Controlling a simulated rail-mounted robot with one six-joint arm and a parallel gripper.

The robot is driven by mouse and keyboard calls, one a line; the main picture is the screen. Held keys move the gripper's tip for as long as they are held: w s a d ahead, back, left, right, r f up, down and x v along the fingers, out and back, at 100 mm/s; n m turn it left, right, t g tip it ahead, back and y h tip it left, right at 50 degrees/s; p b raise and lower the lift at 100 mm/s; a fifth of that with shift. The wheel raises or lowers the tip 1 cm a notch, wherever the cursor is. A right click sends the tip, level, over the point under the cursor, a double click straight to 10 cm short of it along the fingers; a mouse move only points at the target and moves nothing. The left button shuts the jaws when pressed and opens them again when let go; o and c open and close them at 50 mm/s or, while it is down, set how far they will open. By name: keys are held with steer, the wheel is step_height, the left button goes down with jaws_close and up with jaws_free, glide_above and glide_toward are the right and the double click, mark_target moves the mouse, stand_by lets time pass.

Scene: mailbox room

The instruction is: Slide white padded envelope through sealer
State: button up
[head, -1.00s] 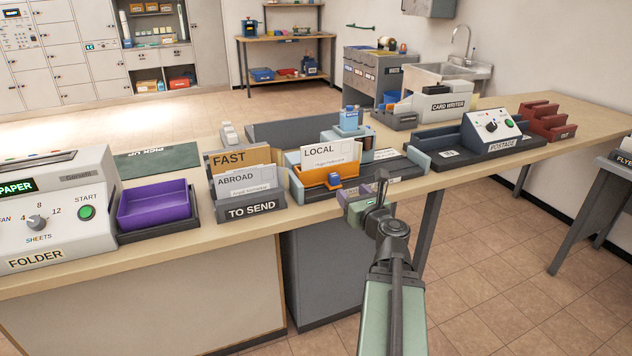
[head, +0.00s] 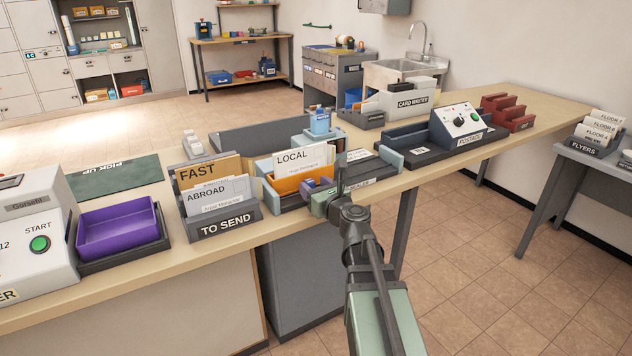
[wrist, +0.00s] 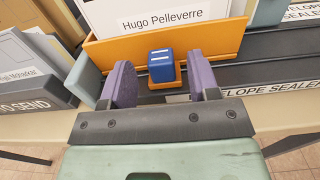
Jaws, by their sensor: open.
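A white envelope (head: 303,161) marked LOCAL stands upright in the orange carriage (head: 299,181) of the sealer. In the wrist view the white envelope (wrist: 150,13) shows the name Hugo Pelleverre, and its top is out of frame. The carriage has a small blue handle (wrist: 161,65) on its front. My gripper (wrist: 160,72) is open, its two purple fingers one on each side of the handle with a gap to both. The sealer's dark track (head: 360,166) runs right from the carriage, past a light-blue head unit (head: 322,138). In the head view my gripper (head: 317,185) is at the counter's front edge.
A grey TO SEND rack (head: 226,223) with FAST and ABROAD mail stands left of the sealer. Left of that is a purple tray (head: 117,230). A POSTAGE machine (head: 460,128) stands right of the sealer. Open floor lies in front of the counter.

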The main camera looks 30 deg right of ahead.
mark_target(312, 183)
steer(key=w, duration=0.3)
steer(key=shift+w+a, duration=0.1)
steer(key=shift+c, duration=0.3)
jaws_close()
